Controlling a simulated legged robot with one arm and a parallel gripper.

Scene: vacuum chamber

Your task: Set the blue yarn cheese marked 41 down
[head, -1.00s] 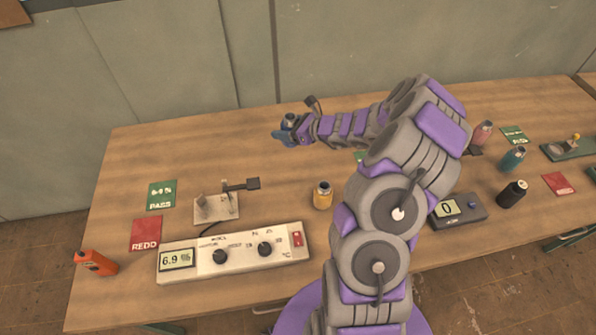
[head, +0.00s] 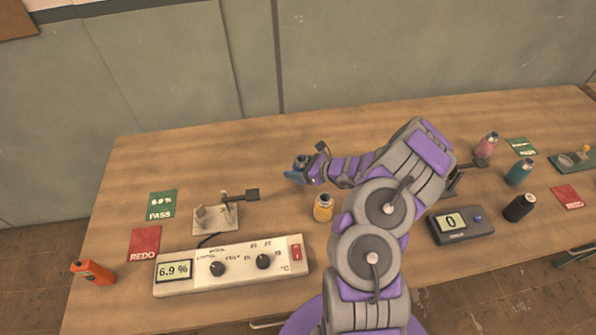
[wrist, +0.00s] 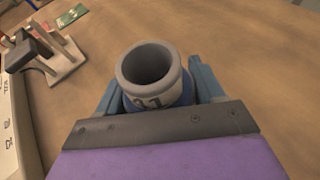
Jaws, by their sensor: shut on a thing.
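The blue yarn cheese (wrist: 165,93) is a blue-wound package with a hollow grey tube on top. In the wrist view it stands between the two blue fingers, and its mark is partly hidden by the gripper's edge. My gripper (head: 299,173) is shut on it, over the wooden bench behind the yellow yarn cheese. The blue cheese also shows small in the head view (head: 300,162). I cannot tell whether its base touches the bench.
On the wooden bench (head: 250,150) a metal fixture (head: 213,216), a 6.9 % meter (head: 232,266), green PASS card (head: 161,204), red REDO card (head: 145,243) and orange tool (head: 93,271) lie left. A yellow cheese (head: 323,208) stands close in front. The bench's back left is clear.

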